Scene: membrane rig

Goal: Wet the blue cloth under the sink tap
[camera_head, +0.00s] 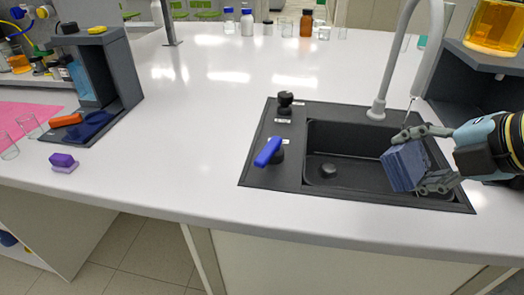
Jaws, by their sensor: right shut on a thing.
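The blue cloth (405,166), a folded block, is held over the right part of the dark sink (345,140). My right gripper (414,162) comes in from the right and is shut on it, one finger above and one below. The grey tap (378,106) rises behind the sink, and its spout (427,60) comes down to an end just above the gripper's upper finger. A thin pale line shows under the spout end; I cannot tell whether it is running water or whether it touches the cloth. A blue lever (268,152) stands at the sink's left edge. My left gripper is not in view.
A black knob (285,100) stands on the sink's back left rim. A dark stand (105,85) with an orange item (66,120) and a purple sponge-like block (63,162) are at left. Bottles (306,22) line the back. The counter's middle is clear.

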